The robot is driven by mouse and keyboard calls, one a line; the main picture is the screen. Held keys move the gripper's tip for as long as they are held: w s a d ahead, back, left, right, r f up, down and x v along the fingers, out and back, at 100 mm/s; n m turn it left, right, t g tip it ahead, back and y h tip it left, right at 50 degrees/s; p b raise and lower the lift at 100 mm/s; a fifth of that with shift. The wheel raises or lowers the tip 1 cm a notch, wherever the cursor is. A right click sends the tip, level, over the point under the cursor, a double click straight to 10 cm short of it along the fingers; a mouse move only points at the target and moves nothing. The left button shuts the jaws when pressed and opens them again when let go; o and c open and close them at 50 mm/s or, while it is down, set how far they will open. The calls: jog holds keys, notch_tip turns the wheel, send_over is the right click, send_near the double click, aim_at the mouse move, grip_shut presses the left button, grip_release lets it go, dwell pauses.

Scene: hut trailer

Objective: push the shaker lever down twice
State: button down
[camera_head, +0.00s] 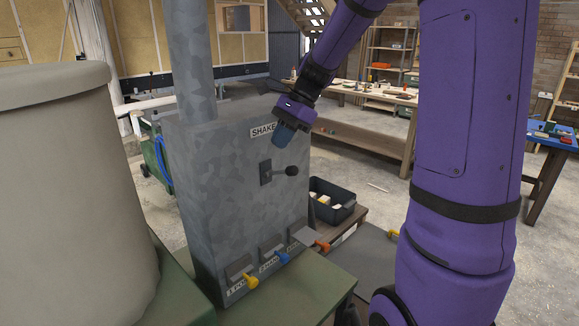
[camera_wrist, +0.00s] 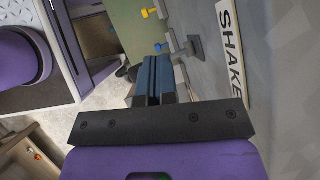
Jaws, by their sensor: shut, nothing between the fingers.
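The shaker lever (camera_head: 290,171) is a short dark arm with a round black knob. It sticks out to the right from a dark plate (camera_head: 265,173) on the grey metal cabinet (camera_head: 235,215), below the SHAKE sign (camera_head: 263,130). My gripper (camera_head: 282,143) is shut and empty, with blue fingers pointing down. In the head view its tips are a little above the knob, with a small gap. In the wrist view the shut fingers (camera_wrist: 152,60) point toward the coloured handles, with the SHAKE sign (camera_wrist: 231,55) to their right. Contact with the lever cannot be seen.
Yellow (camera_head: 250,280), blue (camera_head: 282,257) and orange (camera_head: 321,246) handles stick out low on the cabinet. A black bin (camera_head: 332,203) stands to the right of the cabinet. A large beige drum (camera_head: 70,190) fills the left. A workbench (camera_head: 365,135) stands behind.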

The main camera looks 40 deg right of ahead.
aim_at(282, 171)
jog(key=shift+s+d+f, duration=0.1)
jog(key=shift+s+f, duration=0.2)
jog(key=shift+f, duration=0.35)
jog(key=shift+s+f, duration=0.3)
jog(key=shift+f, duration=0.3)
jog(key=shift+f, duration=0.15)
dwell(1.1)
jog(key=shift+s+f, duration=0.15)
jog(key=shift+f, duration=0.1)
